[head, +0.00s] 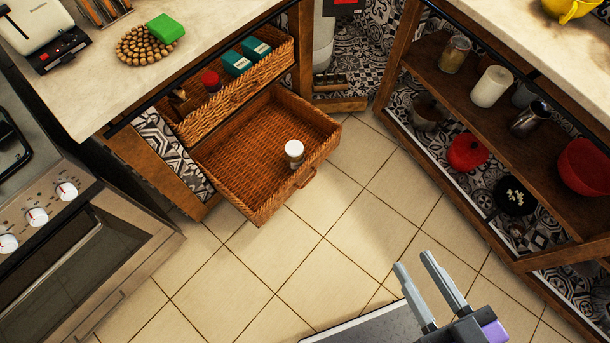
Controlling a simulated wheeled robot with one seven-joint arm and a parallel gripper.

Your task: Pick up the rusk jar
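A small jar (294,153) with a white lid and a brownish body stands upright in the pulled-out wicker drawer (225,170), near its front right side. A glass jar (454,54) with tan contents and a lid stands on the upper level of the right shelving. I cannot tell from the picture which one is the rusk jar. My gripper (414,262) is open and empty at the lower right, over the floor. It is apart from both jars.
A wicker basket (238,88) with teal boxes and a red-topped item sits behind the drawer. The stove (70,220) stands at left. The right shelving (405,125) holds a white canister (491,87) and red bowl (584,165). The tiled floor (250,270) between is clear.

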